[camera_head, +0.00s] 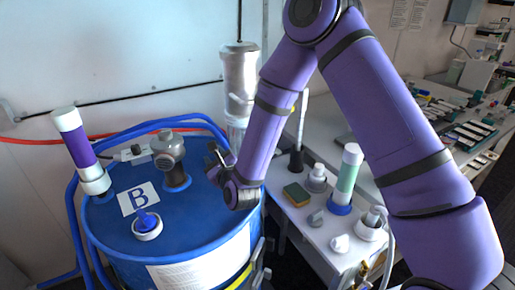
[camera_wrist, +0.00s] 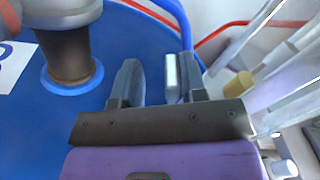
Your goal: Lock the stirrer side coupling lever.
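My gripper (camera_head: 215,157) is over the right part of the blue drum (camera_head: 205,224), to the right of a grey capped coupling (camera_head: 168,146). In the wrist view my gripper (camera_wrist: 155,70) has its two dark fingers apart. Bare blue drum top shows between them. A pale upright strip (camera_wrist: 171,72) stands against the right finger; I cannot tell whether it is a lever or part of the finger. The coupling's brown-grey neck (camera_wrist: 66,55) is left of the fingers, apart from them. A metal stirrer-like cylinder (camera_head: 240,70) hangs behind the gripper. I cannot make out the coupling lever clearly.
A purple-and-white tube (camera_head: 77,145) and a blue-and-white cap (camera_head: 147,224) are on the drum. Blue hoses (camera_head: 72,215) loop around it. A white side table (camera_head: 300,215) with a sponge (camera_head: 297,194) and a green-and-white bottle (camera_head: 347,175) stands at the right.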

